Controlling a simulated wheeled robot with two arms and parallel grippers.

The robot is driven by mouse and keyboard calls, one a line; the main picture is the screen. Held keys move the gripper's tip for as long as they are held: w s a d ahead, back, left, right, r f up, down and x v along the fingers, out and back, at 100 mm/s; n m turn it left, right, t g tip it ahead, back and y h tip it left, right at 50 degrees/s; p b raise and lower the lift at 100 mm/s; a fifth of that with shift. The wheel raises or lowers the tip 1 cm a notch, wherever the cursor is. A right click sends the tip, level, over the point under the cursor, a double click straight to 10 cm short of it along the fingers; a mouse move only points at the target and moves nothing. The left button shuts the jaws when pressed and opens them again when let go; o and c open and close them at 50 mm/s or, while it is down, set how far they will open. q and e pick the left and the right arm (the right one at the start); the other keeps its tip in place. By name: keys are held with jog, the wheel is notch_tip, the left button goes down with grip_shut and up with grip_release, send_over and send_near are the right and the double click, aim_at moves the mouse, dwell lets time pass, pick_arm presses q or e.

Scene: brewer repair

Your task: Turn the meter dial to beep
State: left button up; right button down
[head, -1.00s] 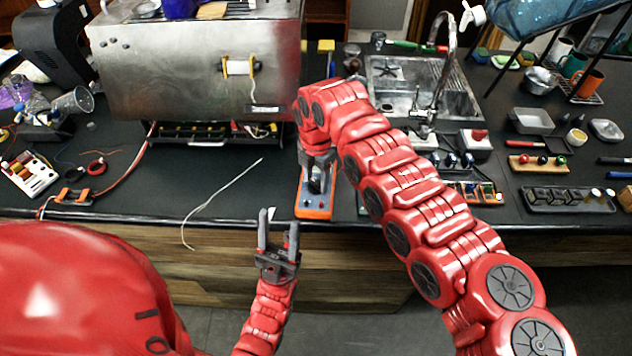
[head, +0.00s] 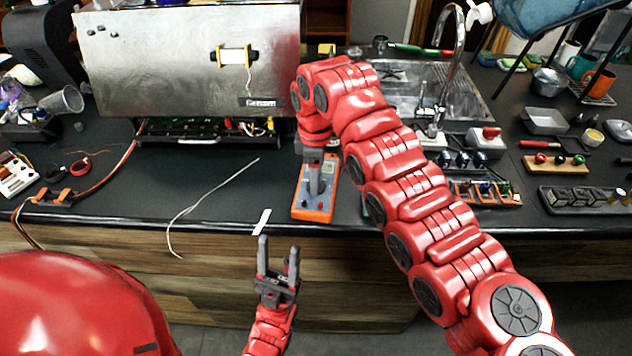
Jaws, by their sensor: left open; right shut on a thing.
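The orange and grey meter (head: 314,205) lies on the black counter near its front edge. My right gripper (head: 316,188) comes down on it from above and is shut at its dial. The dial itself is hidden by the fingers, so its setting cannot be read. My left gripper (head: 277,250) is open and empty, with its fingers pointing up, in front of the counter edge and to the lower left of the meter.
A white strip (head: 261,222) lies at the counter edge by my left gripper. A pale wire (head: 205,200) lies left of the meter. The metal brewer (head: 190,65) stands behind. A sink (head: 455,100) and several parts trays are to the right.

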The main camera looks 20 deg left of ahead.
jog(key=m+b, duration=0.1)
jog(key=m, duration=0.2)
jog(key=shift+m+b, duration=0.4)
jog(key=m+b, duration=0.1)
jog(key=m, duration=0.3)
dwell(1.1)
jog(key=shift+c, duration=1.2)
grip_release()
jog(key=shift+r, duration=0.1)
